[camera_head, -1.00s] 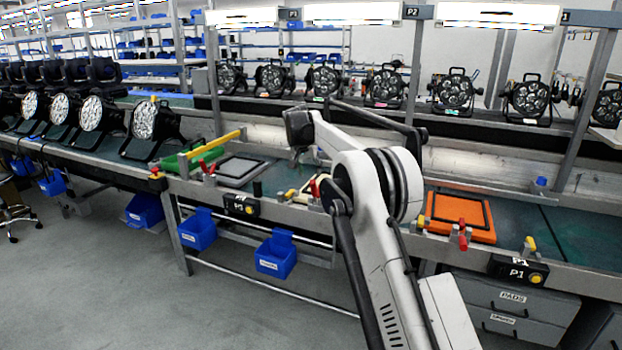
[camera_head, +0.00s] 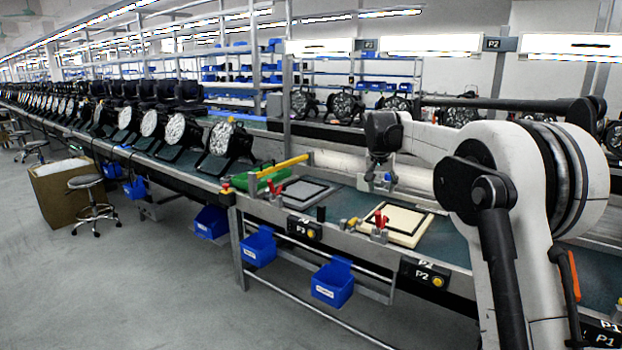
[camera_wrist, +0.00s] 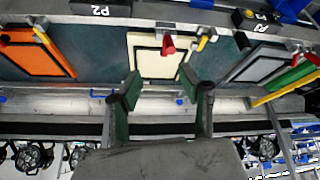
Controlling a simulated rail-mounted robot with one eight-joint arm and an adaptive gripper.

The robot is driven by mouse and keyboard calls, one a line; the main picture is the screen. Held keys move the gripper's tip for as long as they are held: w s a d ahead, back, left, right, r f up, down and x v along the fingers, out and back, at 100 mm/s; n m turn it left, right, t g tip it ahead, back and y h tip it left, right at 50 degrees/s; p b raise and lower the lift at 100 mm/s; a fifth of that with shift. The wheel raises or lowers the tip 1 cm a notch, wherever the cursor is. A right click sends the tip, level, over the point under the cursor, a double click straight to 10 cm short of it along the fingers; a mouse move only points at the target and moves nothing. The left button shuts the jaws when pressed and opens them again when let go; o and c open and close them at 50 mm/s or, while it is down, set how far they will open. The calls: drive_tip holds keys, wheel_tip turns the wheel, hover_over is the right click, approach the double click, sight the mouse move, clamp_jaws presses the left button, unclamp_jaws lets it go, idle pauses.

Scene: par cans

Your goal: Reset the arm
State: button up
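My gripper (camera_wrist: 162,97) shows in the wrist view with its two fingers spread apart and nothing between them. In the head view my gripper (camera_head: 386,182) hangs from the dark wrist above the bench, behind the cream pad. The cream pad (camera_head: 405,237) with a dark frame lies at the P2 station, and the wrist view shows this cream pad (camera_wrist: 150,65) beyond the fingers. My gripper is apart from the pad. My arm is folded, with its large joint at the right of the head view.
Par cans (camera_head: 228,145) stand in a row along the left bench, and more (camera_head: 343,107) stand on the rear shelf. A grey pad (camera_head: 303,190) lies left of P2. An orange pad (camera_wrist: 37,55) shows in the wrist view.

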drive_tip(key=s+a+r+n+t+y, duration=0.1)
drive_tip(key=s+r, duration=0.3)
drive_tip(key=s, duration=1)
drive_tip(key=s+a+r+n, duration=0.1)
drive_tip(key=s+r, duration=0.2)
drive_tip(key=s, duration=1.2)
drive_tip(key=s+f+n, duration=0.1)
drive_tip(key=s+f, duration=0.5)
drive_tip(key=s, duration=0.7)
drive_tip(key=s+a+f+n+t+y, duration=0.1)
drive_tip(key=s+f, duration=0.6)
drive_tip(key=s, duration=0.6)
drive_tip(key=shift+s+a+f, duration=0.15)
drive_tip(key=shift+f, duration=0.05)
